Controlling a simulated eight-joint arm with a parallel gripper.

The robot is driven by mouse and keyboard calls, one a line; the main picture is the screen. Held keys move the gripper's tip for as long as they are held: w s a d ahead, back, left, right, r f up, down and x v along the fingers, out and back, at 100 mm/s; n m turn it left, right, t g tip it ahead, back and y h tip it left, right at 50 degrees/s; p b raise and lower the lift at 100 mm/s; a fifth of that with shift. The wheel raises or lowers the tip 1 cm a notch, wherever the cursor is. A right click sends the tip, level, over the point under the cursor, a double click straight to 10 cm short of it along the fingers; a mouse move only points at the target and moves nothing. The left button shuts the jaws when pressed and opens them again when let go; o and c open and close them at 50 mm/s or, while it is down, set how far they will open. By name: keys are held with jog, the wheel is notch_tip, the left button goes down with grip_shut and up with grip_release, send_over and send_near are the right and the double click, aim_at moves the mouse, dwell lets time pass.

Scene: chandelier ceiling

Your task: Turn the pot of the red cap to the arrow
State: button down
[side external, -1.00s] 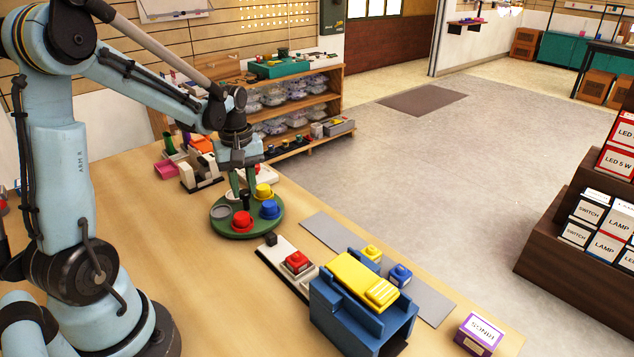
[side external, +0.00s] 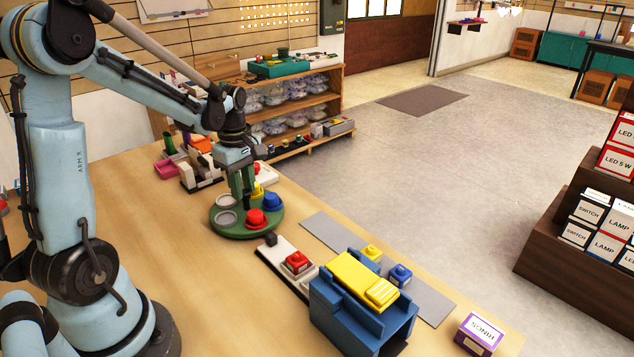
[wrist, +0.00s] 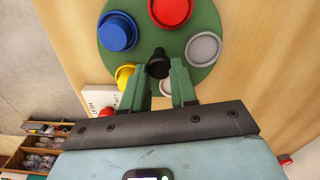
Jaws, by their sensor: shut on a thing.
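A round green turntable (side external: 247,234) lies on the wooden table and carries several round pots. The red-capped pot (side external: 256,217) is at its front right. The blue-capped pot (side external: 272,202) is right of it, and the yellow-capped pot (side external: 258,190) is partly behind my fingers. Grey open pots (side external: 227,217) stand on the left. My gripper (side external: 243,197) points down over the turntable's middle, shut on the black centre knob (wrist: 159,65). The wrist view shows the red cap (wrist: 170,10) at the top and the blue cap (wrist: 117,32) at left. I cannot make out an arrow.
A blue stand with a yellow top (side external: 362,280) is further right. A white lettered board (wrist: 97,101) is beside the turntable. The table's front left is clear.

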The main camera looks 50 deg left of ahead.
jog(key=shift+n, duration=1.2)
jog(key=c, duration=0.9)
grip_release()
jog(key=shift+r, duration=0.1)
notch_tip(320, 180, up, 12)
jog(key=s+d+f+m+t, duration=0.1)
jog(key=d+m+t, duration=0.1)
jog(key=d+m, duration=0.4)
jog(key=s+d+f+m+t, duration=0.1)
jog(key=d+f+m+t, duration=0.1)
jog(key=d+m, duration=0.4)
jog(key=s+d+f+m+t, duration=0.1)
jog(key=d+m+t, duration=0.2)
jog(key=d+m, duration=0.3)
jog(key=shift+s+f+m, duration=0.1)
jog(key=shift+m, duration=1.05)
jog(key=shift+s+f+m, duration=0.1)
jog(key=shift+m, duration=1.05)
